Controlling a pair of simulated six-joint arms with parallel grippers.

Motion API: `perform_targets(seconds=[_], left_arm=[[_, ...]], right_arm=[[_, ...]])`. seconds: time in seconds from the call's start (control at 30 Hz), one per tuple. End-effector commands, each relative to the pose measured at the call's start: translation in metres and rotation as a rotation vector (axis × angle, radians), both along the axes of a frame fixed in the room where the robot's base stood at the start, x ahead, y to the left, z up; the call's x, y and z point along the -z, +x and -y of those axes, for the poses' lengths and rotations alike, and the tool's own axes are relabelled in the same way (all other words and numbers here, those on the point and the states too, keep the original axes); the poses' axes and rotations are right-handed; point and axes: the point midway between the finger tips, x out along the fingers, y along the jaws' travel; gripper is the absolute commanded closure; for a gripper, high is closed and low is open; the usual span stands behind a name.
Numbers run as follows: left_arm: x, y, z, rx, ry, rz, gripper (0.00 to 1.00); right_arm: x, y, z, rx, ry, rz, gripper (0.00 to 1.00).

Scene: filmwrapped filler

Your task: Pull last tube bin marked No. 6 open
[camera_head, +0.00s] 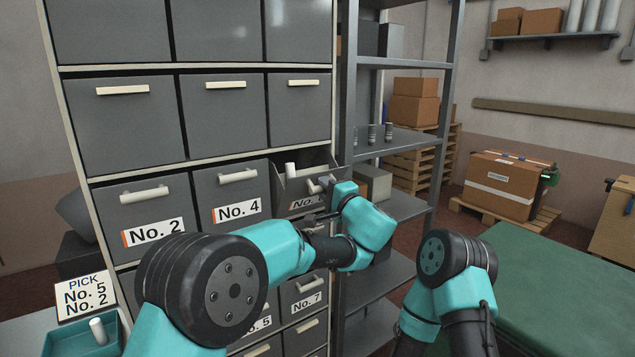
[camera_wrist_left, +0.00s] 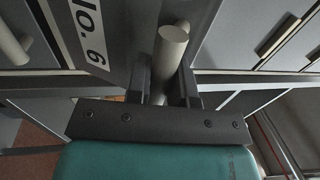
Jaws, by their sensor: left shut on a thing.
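The grey bin marked No. 6 (camera_head: 297,190) is in the right column of the cabinet. It stands partly out of its slot, and a white tube (camera_head: 290,170) shows at its open top. Its label (camera_wrist_left: 92,30) reads No. 6 in the left wrist view, and the end of its round bar handle (camera_wrist_left: 173,45) shows between the fingers. My left gripper (camera_head: 324,188) is shut on that handle at the bin's front; my wrist and forearm hide part of the label in the head view. My right arm is at the lower right, with its gripper out of view.
Bins No. 2 (camera_head: 153,232) and No. 4 (camera_head: 237,211) sit closed to the left. A PICK card (camera_head: 86,296) lists No. 5 and No. 2, above a teal tray (camera_head: 63,340) with a white tube. A metal shelf rack (camera_head: 398,142) stands close on the right.

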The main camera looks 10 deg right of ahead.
Motion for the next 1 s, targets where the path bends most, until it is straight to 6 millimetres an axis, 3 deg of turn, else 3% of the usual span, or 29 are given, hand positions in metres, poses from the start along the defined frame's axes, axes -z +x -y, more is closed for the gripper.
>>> perform_targets(seconds=[0.7, 0.73, 1.0], left_arm=[[0.0096, -0.0052, 0.0019, -0.001, 0.000, -0.004, 1.00], [0.0096, -0.0051, 0.0018, -0.001, 0.000, -0.004, 0.78], [0.0083, -0.0055, 0.0020, 0.000, 0.000, -0.002, 0.54]], right_arm=[[0.0000, 0.0000, -0.0001, 0.000, 0.000, 0.000, 1.00], [0.0000, 0.0000, -0.0001, 0.000, 0.000, 0.000, 1.00], [0.0000, 0.0000, -0.0001, 0.000, 0.000, 0.000, 1.00]])
